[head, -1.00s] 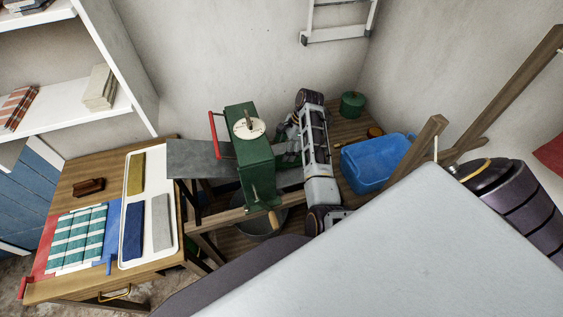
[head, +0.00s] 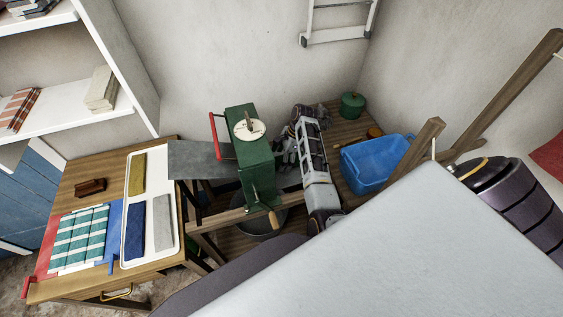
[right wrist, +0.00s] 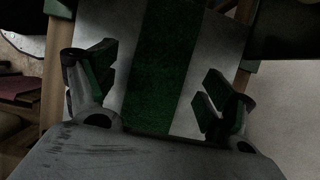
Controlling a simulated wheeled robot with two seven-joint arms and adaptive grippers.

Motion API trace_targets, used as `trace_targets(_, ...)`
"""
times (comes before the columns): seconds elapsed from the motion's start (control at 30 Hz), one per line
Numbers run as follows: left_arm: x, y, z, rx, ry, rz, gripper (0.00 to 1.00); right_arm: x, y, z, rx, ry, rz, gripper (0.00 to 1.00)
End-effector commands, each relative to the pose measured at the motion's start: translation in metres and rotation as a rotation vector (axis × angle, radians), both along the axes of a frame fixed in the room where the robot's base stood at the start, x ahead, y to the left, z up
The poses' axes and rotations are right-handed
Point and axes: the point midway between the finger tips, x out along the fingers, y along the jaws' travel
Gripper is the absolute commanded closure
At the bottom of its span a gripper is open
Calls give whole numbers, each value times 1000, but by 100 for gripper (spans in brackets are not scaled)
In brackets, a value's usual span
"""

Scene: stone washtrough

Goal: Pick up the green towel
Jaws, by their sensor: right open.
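My right gripper (head: 289,152) is behind the green mangle (head: 250,150), partly hidden by it and dark in the head view. In the right wrist view the right gripper (right wrist: 160,78) is open, its two fingers apart. A cloth with a wide green stripe and white sides (right wrist: 165,65) shows between and beyond the fingers, apparently the green towel. I cannot tell whether the fingers touch it. This cloth does not show clearly in the head view. A folded green-and-white striped cloth (head: 82,240) lies on the wooden table at the left. My left gripper is out of view.
A white tray (head: 171,235) with several coloured slabs sits on the table (head: 75,292). A dark bucket (head: 262,222) stands under the mangle. A blue tub (head: 370,165) and a green pot (head: 352,104) stand right of my right arm. Wooden posts (head: 410,150) rise further right.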

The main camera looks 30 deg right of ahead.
Motion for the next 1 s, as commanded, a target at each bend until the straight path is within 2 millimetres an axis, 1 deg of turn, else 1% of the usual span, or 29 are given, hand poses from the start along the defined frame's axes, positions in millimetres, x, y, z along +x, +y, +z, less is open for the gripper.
trace_targets(0.17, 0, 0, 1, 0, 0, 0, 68, 0, 3, -8, 0, 1, 0, 16)
trace_targets(0.6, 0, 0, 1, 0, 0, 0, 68, 0, 3, -8, 0, 0, -1, 16)
trace_targets(1.0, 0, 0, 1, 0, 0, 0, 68, 0, 3, -8, 0, 0, -1, 68)
